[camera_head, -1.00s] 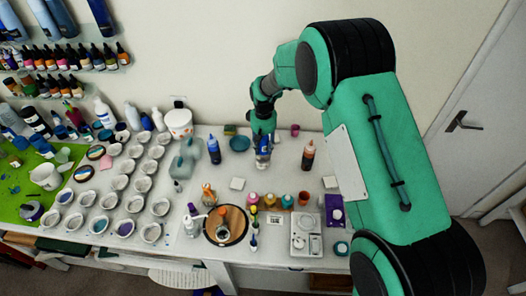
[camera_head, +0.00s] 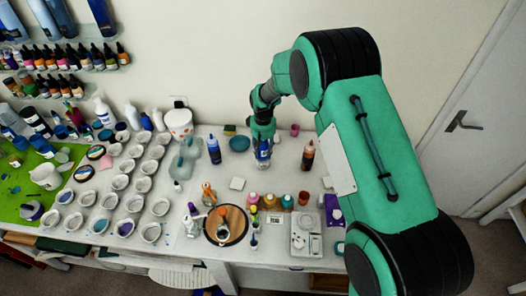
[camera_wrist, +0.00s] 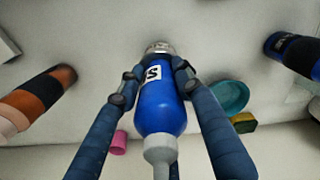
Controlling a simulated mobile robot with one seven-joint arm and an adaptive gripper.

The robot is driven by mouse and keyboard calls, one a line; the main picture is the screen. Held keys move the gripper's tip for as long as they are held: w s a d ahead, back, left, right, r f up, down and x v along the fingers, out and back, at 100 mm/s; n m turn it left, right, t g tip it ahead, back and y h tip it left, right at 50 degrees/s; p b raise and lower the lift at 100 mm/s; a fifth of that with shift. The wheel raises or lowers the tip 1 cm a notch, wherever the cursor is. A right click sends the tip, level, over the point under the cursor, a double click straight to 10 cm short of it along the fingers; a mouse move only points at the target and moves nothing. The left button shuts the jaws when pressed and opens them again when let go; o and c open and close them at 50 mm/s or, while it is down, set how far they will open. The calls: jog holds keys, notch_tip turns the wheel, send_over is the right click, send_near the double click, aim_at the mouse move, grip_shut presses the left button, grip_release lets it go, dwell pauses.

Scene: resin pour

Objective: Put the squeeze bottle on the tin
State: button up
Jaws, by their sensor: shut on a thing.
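My gripper (camera_wrist: 150,82) is shut on a blue squeeze bottle (camera_wrist: 157,105) with a white label and a grey nozzle. The nozzle points towards the wrist camera and the base points away from it. A silvery tin (camera_wrist: 160,47) shows just beyond the bottle's base, mostly hidden by it. I cannot tell whether the base touches the tin. In the head view the bottle (camera_head: 262,153) is upright below my gripper (camera_head: 262,142), over the back middle of the table.
A blue dark-banded bottle (camera_head: 214,150) stands to the left and an orange-brown one (camera_head: 308,156) to the right. A teal dish (camera_head: 239,143), a yellow-green sponge (camera_head: 230,130) and a pink cup (camera_head: 294,129) are behind. Several small jars stand in front.

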jog(key=shift+f, duration=0.1)
jog(key=o, duration=1.2)
notch_tip(320, 180, up, 12)
jog(key=shift+r, duration=0.15)
dwell(0.4)
dwell(0.4)
